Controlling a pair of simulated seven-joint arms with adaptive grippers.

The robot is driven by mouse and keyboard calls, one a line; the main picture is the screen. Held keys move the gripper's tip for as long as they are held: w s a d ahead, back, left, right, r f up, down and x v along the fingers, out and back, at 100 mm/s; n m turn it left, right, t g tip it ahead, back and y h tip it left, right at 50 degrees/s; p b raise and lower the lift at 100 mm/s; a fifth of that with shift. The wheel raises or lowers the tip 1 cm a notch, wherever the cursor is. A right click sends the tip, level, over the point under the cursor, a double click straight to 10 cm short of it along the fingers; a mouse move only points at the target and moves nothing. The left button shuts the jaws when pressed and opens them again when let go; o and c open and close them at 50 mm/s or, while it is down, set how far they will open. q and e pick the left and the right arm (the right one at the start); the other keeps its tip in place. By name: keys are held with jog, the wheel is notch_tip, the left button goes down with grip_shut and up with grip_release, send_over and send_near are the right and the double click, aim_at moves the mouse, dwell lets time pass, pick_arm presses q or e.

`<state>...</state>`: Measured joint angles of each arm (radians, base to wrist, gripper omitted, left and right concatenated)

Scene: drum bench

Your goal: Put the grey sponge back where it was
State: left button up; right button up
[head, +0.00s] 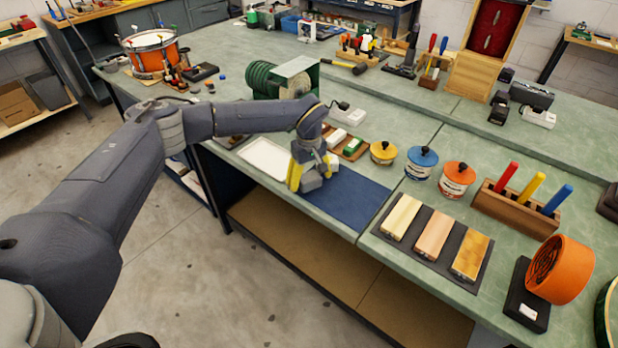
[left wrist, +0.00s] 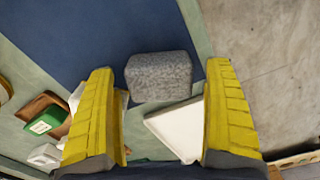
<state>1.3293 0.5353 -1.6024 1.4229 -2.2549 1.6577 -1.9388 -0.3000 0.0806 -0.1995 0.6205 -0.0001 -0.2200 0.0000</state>
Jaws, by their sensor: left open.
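The grey sponge (left wrist: 158,76) shows in the left wrist view ahead of and between my spread fingers, with a gap on each side. It lies over the edge area of the blue mat (left wrist: 105,30); I cannot tell whether it touches the mat. In the head view the grey sponge (head: 312,181) is by the fingertips, above the left part of the blue mat (head: 352,205). My left gripper (head: 308,176) is open and points down at the bench; its yellow fingers also show in the left wrist view (left wrist: 164,112). My right gripper is not in view.
A white tray (head: 266,157) lies left of the mat. A brown tray with a green block (head: 353,146) is behind it. Yellow, blue and orange tins (head: 456,180) stand to the right, with a dark board of sanding blocks (head: 433,240) nearer. The mat's right half is clear.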

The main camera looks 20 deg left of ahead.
aim_at(309, 176)
pick_arm(q)
notch_tip(309, 176, up, 12)
jog(key=shift+r, duration=0.15)
dwell(0.7)
